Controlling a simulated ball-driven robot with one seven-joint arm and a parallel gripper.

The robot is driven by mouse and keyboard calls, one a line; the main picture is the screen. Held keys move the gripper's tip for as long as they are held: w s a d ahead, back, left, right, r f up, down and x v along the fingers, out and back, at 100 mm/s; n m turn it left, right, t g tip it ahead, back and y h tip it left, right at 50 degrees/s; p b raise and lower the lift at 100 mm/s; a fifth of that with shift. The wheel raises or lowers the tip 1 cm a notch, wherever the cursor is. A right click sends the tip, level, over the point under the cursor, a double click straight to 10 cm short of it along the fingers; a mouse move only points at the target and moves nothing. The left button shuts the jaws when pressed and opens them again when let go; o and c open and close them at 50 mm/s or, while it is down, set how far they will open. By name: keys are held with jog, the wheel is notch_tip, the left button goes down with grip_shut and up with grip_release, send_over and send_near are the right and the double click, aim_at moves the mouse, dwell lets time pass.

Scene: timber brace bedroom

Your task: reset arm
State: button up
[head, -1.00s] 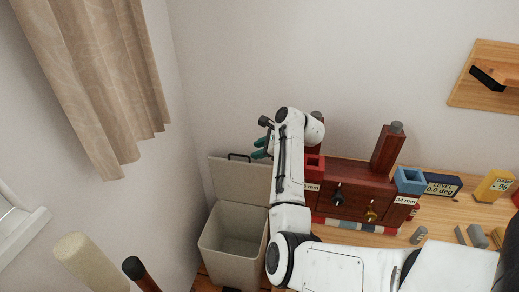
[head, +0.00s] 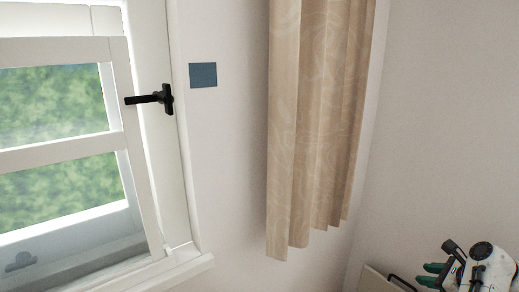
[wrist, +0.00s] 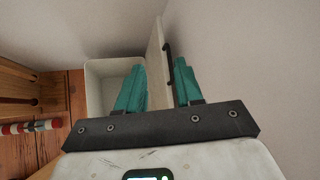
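My gripper (head: 430,274) is at the lower right of the head view, with green fingers. In the wrist view its two green fingers (wrist: 160,66) stand apart with a clear gap, and I see nothing held. A pale bin (wrist: 92,82) lies beyond the left finger, partly hidden by it. Its raised lid (wrist: 155,55) with a black handle (wrist: 167,35) shows between the fingers in line of sight; I cannot tell how near it is. The lid's top edge also shows in the head view (head: 376,282). Most of my arm is out of the head view.
A white-framed window (head: 118,150) with a black handle (head: 152,98) is at the left. A beige curtain (head: 318,130) hangs beside it, and a blue-grey square (head: 203,75) is on the wall. The wrist view shows a wooden surface (wrist: 75,95) and a red-and-white striped bar (wrist: 30,127).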

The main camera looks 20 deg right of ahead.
jog(key=s+a+f+n+g, duration=0.2)
jog(key=s+a+n, duration=0.4)
jog(key=a+n, duration=0.45)
jog(key=s+a+f+n+g, duration=0.1)
jog(key=s+a+f+n, duration=0.1)
jog(key=s+a+n, duration=0.65)
jog(key=s+a+f+n+g, duration=0.2)
jog(key=s+a+n, duration=0.2)
jog(key=a+n, duration=0.9)
jog(key=s+f+m+g, duration=0.2)
jog(key=s+f, duration=0.4)
jog(key=s, duration=0.4)
jog(key=shift+g, duration=0.9)
